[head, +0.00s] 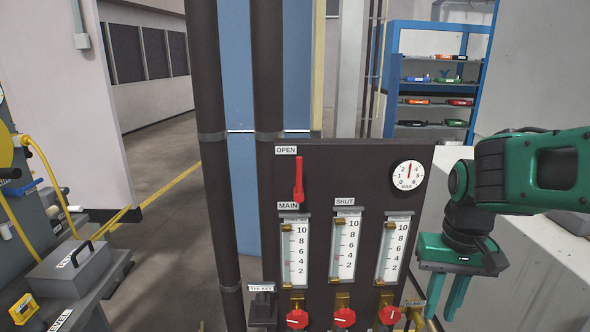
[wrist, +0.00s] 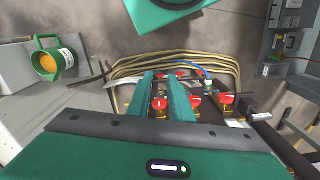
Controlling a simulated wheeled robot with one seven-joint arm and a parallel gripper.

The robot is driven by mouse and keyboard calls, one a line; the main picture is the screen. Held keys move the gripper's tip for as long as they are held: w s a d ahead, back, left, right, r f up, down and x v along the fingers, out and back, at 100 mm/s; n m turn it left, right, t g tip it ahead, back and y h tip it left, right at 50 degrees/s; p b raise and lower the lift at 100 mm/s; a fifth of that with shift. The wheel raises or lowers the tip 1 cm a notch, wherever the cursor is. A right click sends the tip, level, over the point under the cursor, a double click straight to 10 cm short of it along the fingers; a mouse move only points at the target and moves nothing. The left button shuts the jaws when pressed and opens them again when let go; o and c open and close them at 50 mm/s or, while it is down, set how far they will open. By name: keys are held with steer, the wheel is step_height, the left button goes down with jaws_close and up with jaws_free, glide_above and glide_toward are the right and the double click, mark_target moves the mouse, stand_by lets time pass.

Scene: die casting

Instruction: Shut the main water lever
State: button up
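The main water lever (head: 299,181) is red and stands upright on a dark panel (head: 350,178). Its handle points up to the OPEN label (head: 286,150). The MAIN label (head: 288,206) is below it, and the SHUT label (head: 345,202) is to the lower right. My gripper (head: 443,306) is at the panel's right side, lower than the lever and well apart from it, fingers pointing down. In the wrist view its green fingers (wrist: 162,76) are spread with a gap between them and nothing held. The lever cannot be made out in the wrist view.
The panel bears three flow gauges (head: 345,248), red knobs (head: 344,317) and a round dial (head: 407,175). Dark vertical pipes (head: 208,120) stand left of it. A coiled yellow hose (wrist: 130,68) and a green jug (wrist: 47,60) show below. A grey bench (head: 75,275) is at left.

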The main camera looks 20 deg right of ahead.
steer(key=w+a+r+n+t+y, duration=0.1)
steer(key=w+a+r+n, duration=0.4)
steer(key=w+r, duration=0.4)
steer(key=w+a+r+n+t+y, duration=0.1)
steer(key=w+a+r+n, duration=0.35)
steer(key=w+r, duration=0.45)
steer(key=w+a+r+n+t+y, duration=0.1)
steer(key=w+a+r+n+t, duration=0.1)
steer(key=w+a+r+n, duration=0.55)
steer(key=m, duration=0.3)
glide_above(299, 192)
steer(key=f, duration=0.7)
steer(key=shift+w+d+f, duration=0.1)
steer(key=shift+w+f, duration=0.2)
steer(key=shift+w, duration=0.1)
jaws_close()
